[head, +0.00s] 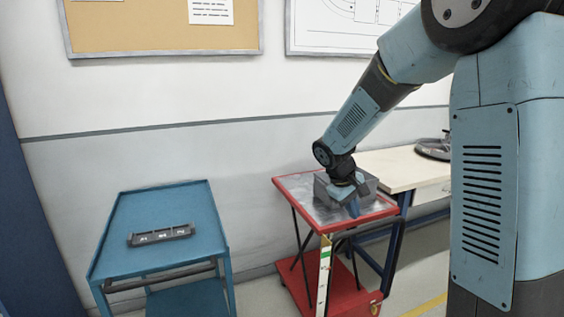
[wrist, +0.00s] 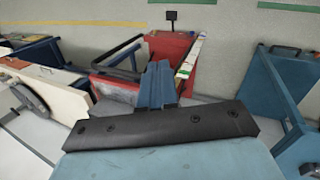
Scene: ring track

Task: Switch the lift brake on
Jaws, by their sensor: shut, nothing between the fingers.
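The lift is a red cart with a grey top plate (head: 297,190), dark crossed legs and a red base (head: 330,290). It also shows in the wrist view, with its red base (wrist: 172,50) towards the top. A small black plate on a thin stem (wrist: 171,16) stands out beyond that base and may be the brake pedal; its on or off position is not clear. My gripper (head: 353,210) points down over the lift top in the head view. In the wrist view my gripper's blue fingers (wrist: 158,82) are together and empty, apart from the black plate.
A blue cart (head: 150,215) with a dark labelled block (head: 161,235) stands left. A pale workbench (head: 400,168) stands behind the lift on the right. A strip with coloured marks (head: 323,275) rises at the lift's front. Floor shows between the cart and lift.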

